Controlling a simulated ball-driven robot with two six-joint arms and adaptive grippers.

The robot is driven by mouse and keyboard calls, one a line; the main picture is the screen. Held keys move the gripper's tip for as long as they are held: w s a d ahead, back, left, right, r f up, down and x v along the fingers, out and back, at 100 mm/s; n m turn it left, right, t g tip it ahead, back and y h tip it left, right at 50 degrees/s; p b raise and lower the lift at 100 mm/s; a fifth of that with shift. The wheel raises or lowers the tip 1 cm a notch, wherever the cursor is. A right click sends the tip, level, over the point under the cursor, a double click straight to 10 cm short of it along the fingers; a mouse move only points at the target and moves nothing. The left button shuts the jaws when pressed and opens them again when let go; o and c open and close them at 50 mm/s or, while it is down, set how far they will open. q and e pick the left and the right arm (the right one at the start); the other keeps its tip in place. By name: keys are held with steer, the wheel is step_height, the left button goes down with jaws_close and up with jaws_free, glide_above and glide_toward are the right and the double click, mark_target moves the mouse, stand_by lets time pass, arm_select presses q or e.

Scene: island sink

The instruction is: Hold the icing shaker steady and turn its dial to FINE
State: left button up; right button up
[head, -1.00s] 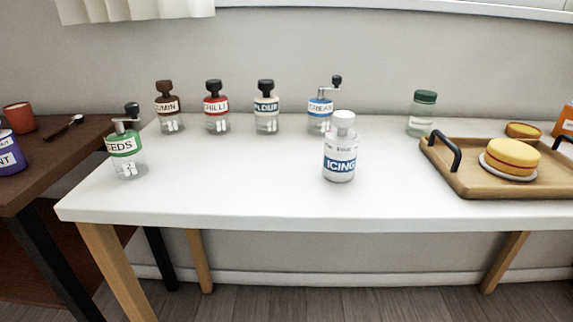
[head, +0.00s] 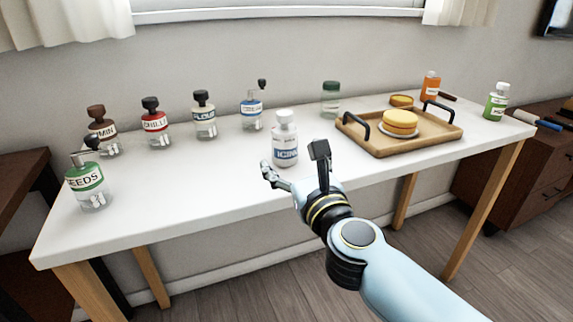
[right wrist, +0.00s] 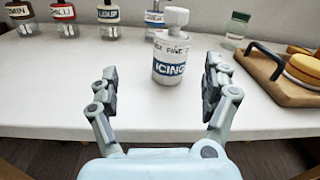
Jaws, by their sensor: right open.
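The icing shaker (head: 285,143) stands upright on the white table. It has a clear body, a blue ICING label and a white top. In the right wrist view the icing shaker (right wrist: 170,52) stands beyond and between the fingers, with small lettering above the label that I cannot read fully. My right gripper (head: 293,162) is open and empty at the table's front edge, just short of the shaker and not touching it. It also shows in the right wrist view (right wrist: 160,88) with its two fingers spread wide. My left gripper is not in view.
Several labelled jars stand left and behind, including the seeds jar (head: 88,182) and the cream jar (head: 251,112). A wooden tray (head: 378,148) with a cake lies to the right. A green-lidded jar (head: 330,100) stands behind. The table around the shaker is clear.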

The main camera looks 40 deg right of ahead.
mark_target(288, 142)
steer(key=shift+d+f+m+h, duration=0.15)
steer(key=shift+d+m+h, duration=0.35)
steer(key=shift+m, duration=0.5)
steer(key=shift+w+d+g, duration=0.15)
steer(key=shift+w+g, duration=0.05)
steer(key=shift+g, duration=0.1)
steer(key=x, duration=1)
steer(key=shift+w, duration=0.15)
steer(key=c, duration=1.3)
steer(key=shift+c, duration=0.2)
